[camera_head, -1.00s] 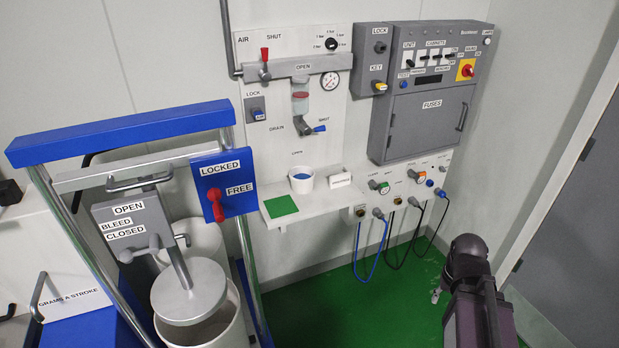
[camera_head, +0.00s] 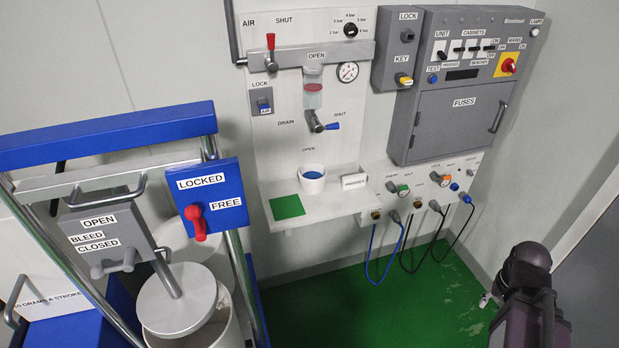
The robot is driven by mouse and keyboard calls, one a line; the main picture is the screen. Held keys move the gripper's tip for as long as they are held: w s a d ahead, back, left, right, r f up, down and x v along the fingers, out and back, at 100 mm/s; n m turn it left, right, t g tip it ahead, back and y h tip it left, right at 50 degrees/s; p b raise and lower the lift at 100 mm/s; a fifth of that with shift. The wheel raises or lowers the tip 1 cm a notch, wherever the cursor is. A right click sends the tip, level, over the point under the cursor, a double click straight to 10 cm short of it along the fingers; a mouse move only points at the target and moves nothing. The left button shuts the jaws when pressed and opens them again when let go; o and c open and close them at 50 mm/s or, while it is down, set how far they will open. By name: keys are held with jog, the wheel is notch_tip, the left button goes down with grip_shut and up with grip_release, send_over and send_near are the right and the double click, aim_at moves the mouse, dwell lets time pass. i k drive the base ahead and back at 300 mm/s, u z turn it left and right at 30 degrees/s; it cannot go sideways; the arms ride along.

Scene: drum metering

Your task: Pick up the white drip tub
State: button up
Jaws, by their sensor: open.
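The white drip tub (camera_head: 312,187) is a small round open cup, blue inside. It stands upright on the white shelf (camera_head: 345,205) below the drain valve, between a green pad and a small white labelled box. My dark arm shows at the lower right. Only a small pale piece of my gripper (camera_head: 485,299) shows beside it, over the green floor. The gripper is open, well to the right of the tub and apart from it. Most of it is hidden by the arm.
The green pad (camera_head: 287,207) lies left of the tub, the white box (camera_head: 354,181) right of it. The drain valve (camera_head: 315,124) hangs above. Hoses (camera_head: 378,275) loop below the shelf. A blue-framed drum stand (camera_head: 110,129) is at left. The middle floor is clear.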

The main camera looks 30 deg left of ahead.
aim_at(312, 175)
jog(key=u, duration=0.4)
jog(key=i, duration=0.95)
jog(key=u, duration=0.65)
